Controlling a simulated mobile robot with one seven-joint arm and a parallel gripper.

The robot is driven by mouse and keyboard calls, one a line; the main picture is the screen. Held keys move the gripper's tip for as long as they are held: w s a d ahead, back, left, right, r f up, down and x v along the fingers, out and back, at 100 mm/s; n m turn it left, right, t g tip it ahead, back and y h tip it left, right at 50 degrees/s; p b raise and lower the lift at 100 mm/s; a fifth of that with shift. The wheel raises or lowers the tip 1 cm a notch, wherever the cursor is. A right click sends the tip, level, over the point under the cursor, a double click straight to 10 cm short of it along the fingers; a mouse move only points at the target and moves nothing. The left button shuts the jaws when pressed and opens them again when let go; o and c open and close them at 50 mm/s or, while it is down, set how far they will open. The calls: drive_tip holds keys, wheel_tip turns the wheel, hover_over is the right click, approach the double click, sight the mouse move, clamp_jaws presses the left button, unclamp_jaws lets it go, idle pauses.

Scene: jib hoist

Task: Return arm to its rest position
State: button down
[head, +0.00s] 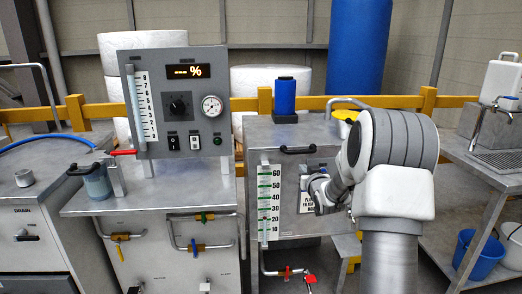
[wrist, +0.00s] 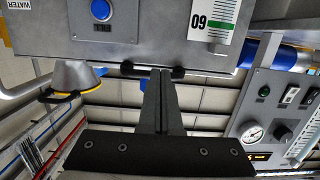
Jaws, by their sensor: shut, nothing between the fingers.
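My arm stands at the right of the middle in the head view, bent over, its white links partly covering the middle cabinet (head: 262,140). My gripper (head: 318,192) is in front of that cabinet's face, near a labelled plate and right of the green-marked scale (head: 269,205). In the wrist view my gripper (wrist: 164,72) shows its two dark fingers together, with nothing between them. The fingertips appear close to the cabinet's black handle (wrist: 152,71); I cannot tell whether they touch it. The blue button (wrist: 101,9) shows beyond them.
A control panel (head: 176,103) with dial and gauge stands on the left cabinet. A blue cylinder (head: 285,97) stands on the middle cabinet.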

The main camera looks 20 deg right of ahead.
drive_tip(key=s+a+r+n+g, duration=0.1)
drive_tip(key=s+a+r+g, duration=0.2)
drive_tip(key=s+a+r, duration=0.35)
drive_tip(key=s+a+r+g, duration=0.2)
drive_tip(key=s+a+r, duration=0.1)
drive_tip(key=s+a, duration=0.55)
drive_tip(key=s+a+f+g+y, duration=0.1)
drive_tip(key=s+a+g, duration=0.15)
drive_tip(key=s, duration=0.65)
drive_tip(key=s+a+f+n+g+y, duration=0.1)
drive_tip(key=s+a, duration=0.3)
drive_tip(key=s, duration=0.4)
drive_tip(key=s+a+f+g+y, duration=0.1)
drive_tip(key=s+a+g, duration=0.15)
drive_tip(key=s, duration=0.65)
wheel_tip(320, 180, up, 22)
drive_tip(key=p, duration=2.2)
drive_tip(key=shift+s+a+f+t, duration=0.25)
drive_tip(key=shift+s+a+t, duration=0.05)
drive_tip(key=shift+a, duration=0.05)
